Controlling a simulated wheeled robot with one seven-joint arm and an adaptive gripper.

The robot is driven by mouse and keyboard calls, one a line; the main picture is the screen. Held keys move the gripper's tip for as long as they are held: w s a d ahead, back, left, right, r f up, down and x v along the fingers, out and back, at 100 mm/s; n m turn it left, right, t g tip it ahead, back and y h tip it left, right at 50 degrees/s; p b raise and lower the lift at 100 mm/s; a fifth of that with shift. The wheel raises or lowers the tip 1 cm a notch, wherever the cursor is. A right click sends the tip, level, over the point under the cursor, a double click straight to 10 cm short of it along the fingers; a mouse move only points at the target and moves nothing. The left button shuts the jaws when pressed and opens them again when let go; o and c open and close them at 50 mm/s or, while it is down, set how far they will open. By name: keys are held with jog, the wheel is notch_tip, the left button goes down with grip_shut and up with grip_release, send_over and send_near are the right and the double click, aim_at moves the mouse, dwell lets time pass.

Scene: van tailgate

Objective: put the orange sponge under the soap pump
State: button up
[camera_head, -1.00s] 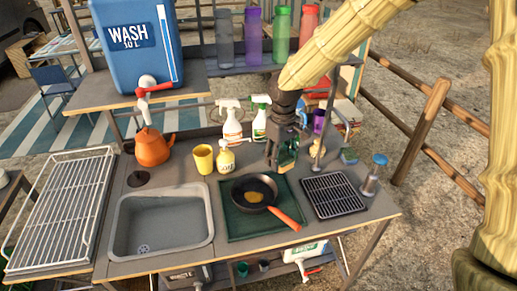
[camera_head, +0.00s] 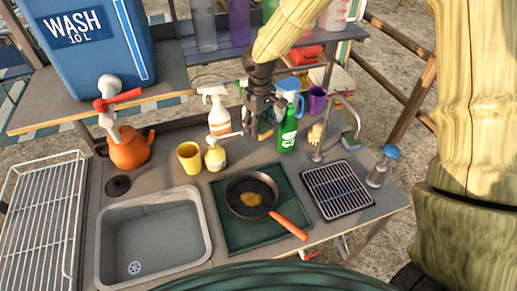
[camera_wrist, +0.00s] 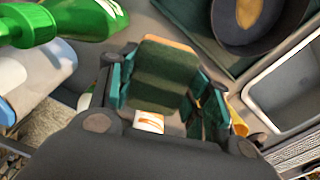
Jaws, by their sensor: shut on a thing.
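My gripper (camera_head: 262,130) is above the back of the counter, to the right of the soap pump, and shut on the orange sponge. In the wrist view the sponge (camera_wrist: 165,75) sits between the fingers, its dark green face toward the camera and an orange edge at the far end. In the head view only a small orange patch of it shows. The soap pump (camera_head: 215,158) is a small yellow bottle standing upright behind the sink, its pale spout pointing right toward my gripper. No sponge is under the spout.
A black pan (camera_head: 250,208) with an egg lies on a dark green mat (camera_head: 225,235) in front. A yellow cup (camera_head: 189,157) stands left of the pump. A white spray bottle (camera_head: 218,118) stands behind it, a green bottle (camera_head: 287,132) right of my gripper. The sink (camera_head: 150,240) is at left.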

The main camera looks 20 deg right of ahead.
jog(key=p, duration=0.2)
send_over(259, 157)
notch_tip(259, 157, down, 8)
jog(key=shift+f, duration=0.15)
jog(key=shift+w+d+f, duration=0.1)
jog(key=shift+w+f, duration=0.05)
jog(key=shift+f, duration=0.4)
jog(key=shift+s+f, duration=0.2)
jog(key=shift+f, duration=0.4)
notch_tip(259, 157, down, 3)
jog(key=shift+w+r+p, duration=0.15)
jog(key=shift+r+p, duration=0.05)
jog(key=shift+p, duration=0.25)
jog(key=shift+f, duration=0.15)
jog(key=shift+o, duration=1.4)
jog(key=o, duration=0.4)
